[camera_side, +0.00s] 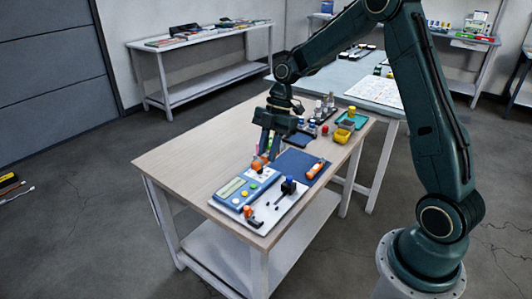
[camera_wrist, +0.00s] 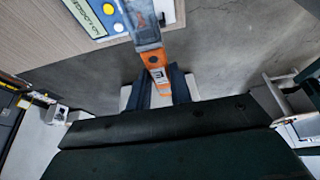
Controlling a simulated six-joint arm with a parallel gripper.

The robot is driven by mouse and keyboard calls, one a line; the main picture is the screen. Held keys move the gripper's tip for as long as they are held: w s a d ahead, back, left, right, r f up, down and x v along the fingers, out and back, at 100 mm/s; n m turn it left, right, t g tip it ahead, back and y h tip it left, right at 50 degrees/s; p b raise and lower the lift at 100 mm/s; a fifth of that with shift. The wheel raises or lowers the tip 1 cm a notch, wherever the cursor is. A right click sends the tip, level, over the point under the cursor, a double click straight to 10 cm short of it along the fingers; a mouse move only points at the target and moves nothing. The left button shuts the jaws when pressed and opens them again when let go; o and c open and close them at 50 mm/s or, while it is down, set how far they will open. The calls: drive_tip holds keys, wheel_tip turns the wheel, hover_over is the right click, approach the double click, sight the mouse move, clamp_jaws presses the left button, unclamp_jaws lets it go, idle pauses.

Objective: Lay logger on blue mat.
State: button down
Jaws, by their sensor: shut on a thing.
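My gripper (camera_side: 267,155) is above the near part of the table, to the left of the blue mat (camera_side: 292,161). In the wrist view my gripper (camera_wrist: 158,92) is shut on an orange block-like item (camera_wrist: 155,62) with a clear grey end, apparently the logger. In the side view the orange item (camera_side: 258,165) shows at the fingertips, partly hidden by them. Its clearance from the table cannot be told. Another orange item (camera_side: 315,169) with a pale part lies on the right part of the mat. The mat's left part looks bare.
A blue panel with a display and buttons (camera_side: 245,187) lies on a white board (camera_side: 263,219) in front of the mat, with a dark upright part (camera_side: 288,186) beside it. Behind stand small bottles (camera_side: 318,108), a yellow bin (camera_side: 342,136) and a green tray (camera_side: 352,121). The table's left side is clear.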

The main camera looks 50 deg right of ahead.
drive_tip(key=shift+w+d+f, duration=0.2)
drive_tip(key=shift+w+d, duration=0.05)
drive_tip(key=shift+d, duration=0.2)
drive_tip(key=w+d+f, duration=0.2)
drive_tip(key=d+f, duration=0.1)
drive_tip(key=d, duration=0.4)
drive_tip(key=w+d+f, duration=0.2)
drive_tip(key=d, duration=0.4)
hover_over(303, 171)
drive_tip(key=d, duration=0.1)
wheel_tip(303, 171, down, 7)
drive_tip(key=shift+d+f, duration=0.15)
drive_tip(key=shift+f, duration=4.05)
drive_tip(key=shift+f, duration=0.15)
drive_tip(key=c, duration=1.5)
unclamp_jaws()
drive_tip(key=shift+c, duration=0.2)
